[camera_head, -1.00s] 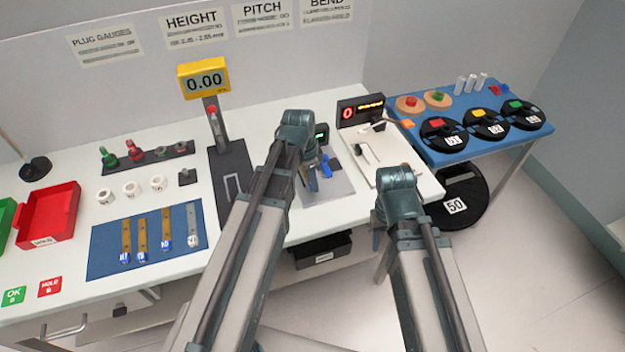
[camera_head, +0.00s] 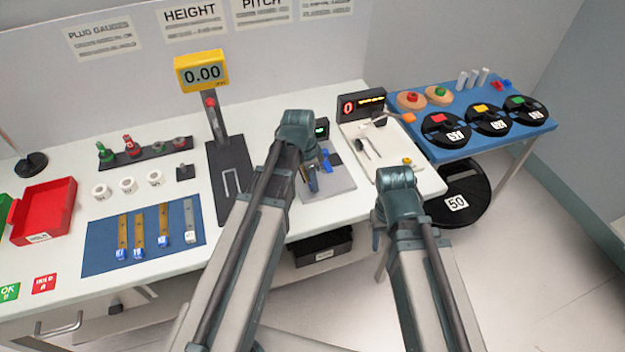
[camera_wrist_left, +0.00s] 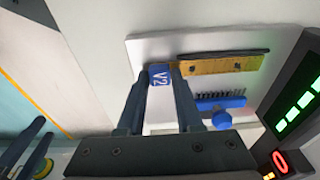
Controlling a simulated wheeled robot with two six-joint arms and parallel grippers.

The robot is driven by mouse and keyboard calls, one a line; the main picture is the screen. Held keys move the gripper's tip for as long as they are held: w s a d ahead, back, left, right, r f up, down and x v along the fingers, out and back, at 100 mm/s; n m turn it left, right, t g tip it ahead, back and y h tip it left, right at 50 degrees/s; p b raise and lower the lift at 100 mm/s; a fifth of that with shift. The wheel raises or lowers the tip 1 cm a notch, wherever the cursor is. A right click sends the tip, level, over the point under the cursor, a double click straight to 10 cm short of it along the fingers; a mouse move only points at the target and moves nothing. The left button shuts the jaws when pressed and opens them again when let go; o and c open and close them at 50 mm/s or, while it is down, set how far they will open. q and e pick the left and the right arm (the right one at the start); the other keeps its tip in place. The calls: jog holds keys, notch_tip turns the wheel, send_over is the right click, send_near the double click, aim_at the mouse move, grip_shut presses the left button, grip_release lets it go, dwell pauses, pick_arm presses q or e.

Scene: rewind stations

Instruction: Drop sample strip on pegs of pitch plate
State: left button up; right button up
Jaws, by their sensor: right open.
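The sample strip (camera_wrist_left: 220,66) is a gold bar with small holes and a blue end tag marked V2 (camera_wrist_left: 160,75). My left gripper (camera_wrist_left: 160,72) is shut on the tag end, one finger on each side. The strip extends to the right over the pale pitch plate (camera_head: 335,185); I cannot tell whether it touches it. A blue piece with a row of dark pins (camera_wrist_left: 220,101) stands beside the strip. In the head view my left gripper (camera_head: 312,182) is over the plate, partly behind its arm. My right gripper (camera_head: 377,236) hangs by the bench's front edge, mostly hidden.
The height gauge (camera_head: 202,74) stands left of the plate. A blue mat (camera_head: 100,263) with several strips lies further left, near a red bin (camera_head: 45,212). A white fixture (camera_head: 424,180) is to the right, then a blue side table (camera_head: 450,98) with reels.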

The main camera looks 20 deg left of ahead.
pick_arm(q)
jog(key=o, duration=0.4)
jog(key=shift+r, duration=0.1)
jog(key=r+p, duration=0.4)
jog(key=a+r+p, duration=0.1)
jog(key=r+p, duration=0.4)
jog(key=s+r+p, duration=0.1)
jog(key=r+p, duration=0.3)
jog(key=shift+s+a+r+p, duration=0.1)
jog(key=shift+a+r+p, duration=0.15)
jog(key=shift+a+p, duration=0.1)
jog(key=s+d+n+y, duration=0.1)
jog(key=s+d+n, duration=0.1)
jog(key=s+d, duration=0.2)
jog(key=s+d+n, duration=0.3)
jog(key=s+d, duration=0.1)
jog(key=s+d+f+n+g+y, duration=0.1)
jog(key=s+d+n, duration=0.1)
jog(key=s+d, duration=0.2)
jog(key=shift+s+d+y+b, duration=0.1)
jog(key=shift+s+y+b, duration=0.25)
jog(key=shift+s, duration=0.2)
